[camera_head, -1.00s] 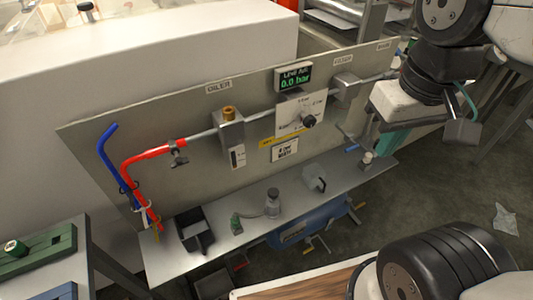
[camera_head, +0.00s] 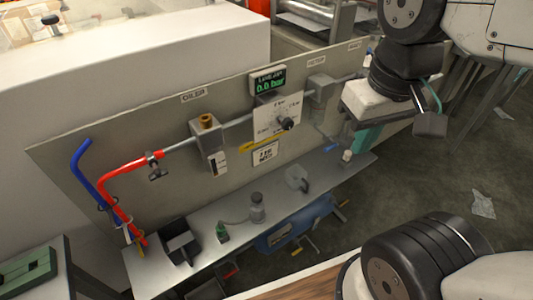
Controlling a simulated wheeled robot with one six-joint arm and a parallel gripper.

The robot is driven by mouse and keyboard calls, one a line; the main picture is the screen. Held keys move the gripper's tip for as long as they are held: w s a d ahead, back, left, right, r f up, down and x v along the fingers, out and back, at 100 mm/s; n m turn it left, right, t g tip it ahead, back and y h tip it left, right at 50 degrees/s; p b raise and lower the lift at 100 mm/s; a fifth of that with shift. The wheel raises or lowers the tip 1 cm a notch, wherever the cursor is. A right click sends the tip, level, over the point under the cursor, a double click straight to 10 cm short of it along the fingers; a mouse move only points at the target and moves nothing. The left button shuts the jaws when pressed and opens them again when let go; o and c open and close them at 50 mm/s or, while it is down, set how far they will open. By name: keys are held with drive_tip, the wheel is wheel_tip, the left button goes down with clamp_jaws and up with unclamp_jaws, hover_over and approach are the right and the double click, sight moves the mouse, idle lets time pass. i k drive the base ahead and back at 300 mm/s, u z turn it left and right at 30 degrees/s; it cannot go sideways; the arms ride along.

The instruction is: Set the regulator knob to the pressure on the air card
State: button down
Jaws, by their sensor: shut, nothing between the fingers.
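The regulator knob (camera_head: 286,124) is a small dark knob on a white dial plate (camera_head: 270,110), in the middle of the grey panel. The green display (camera_head: 267,82) above it reads "0.0 bar". A small white card (camera_head: 265,153) with dark print hangs below the dial, by a yellow label; its print is too small to read for sure. My gripper (camera_head: 366,140) is at the end of my arm, right of the knob and apart from it. It is shut and empty; its fingers are partly hidden behind the white wrist block.
A brass-topped oiler (camera_head: 208,140) and a red hose (camera_head: 120,180) are on the panel's left, with a blue hose (camera_head: 85,170) beside it. The shelf (camera_head: 240,230) below bears a dark bin (camera_head: 179,246), a grey bottle (camera_head: 257,208) and smaller things.

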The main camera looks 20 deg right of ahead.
sight(288, 123)
drive_tip(key=z, duration=0.25)
drive_tip(key=k, duration=0.35)
drive_tip(key=z, duration=0.9)
